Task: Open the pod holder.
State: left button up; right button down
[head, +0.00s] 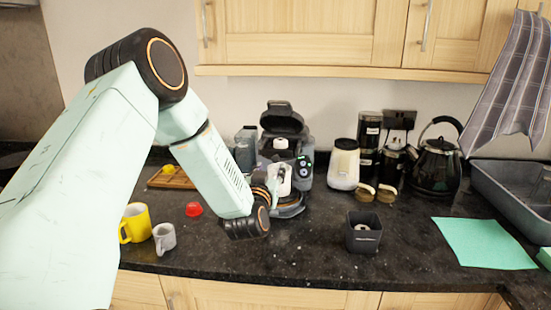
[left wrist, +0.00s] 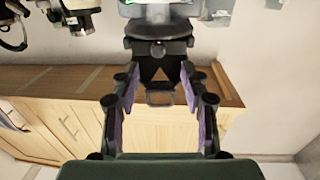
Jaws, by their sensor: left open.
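The coffee machine (head: 304,168) stands at the back of the counter, with a small green-lit panel on its right side. Its black pod holder top (head: 283,118) stands raised above the body; it also shows in the left wrist view (left wrist: 158,47), where the picture is upside down. My left gripper (head: 282,178) is in front of the machine and hides part of its front. In the left wrist view, the gripper (left wrist: 160,92) has its fingers apart, with the black part and its loop between them; I cannot tell whether they touch. My right gripper is not in view.
A yellow mug (head: 135,223), grey mug (head: 164,238) and red pod-like object (head: 194,209) stand left. A black square container (head: 363,237) stands front right. A white jar (head: 343,165) and a kettle (head: 436,165) are behind. The counter's front middle is clear.

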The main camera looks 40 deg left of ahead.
aim_at(275, 158)
pick_arm(q)
jog(key=x, duration=0.6)
jog(key=shift+d, duration=0.15)
jog(key=shift+w+a+r, duration=0.1)
jog(key=shift+w+a, duration=0.15)
jog(key=shift+w, duration=0.05)
jog(key=shift+s+d+r, duration=0.1)
jog(key=shift+d+r, duration=0.05)
jog(key=shift+r, duration=0.05)
jog(key=shift+w+f, duration=0.25)
jog(key=c, duration=0.4)
jog(key=shift+s+r, duration=0.15)
jog(key=c, duration=0.4)
grip_shut()
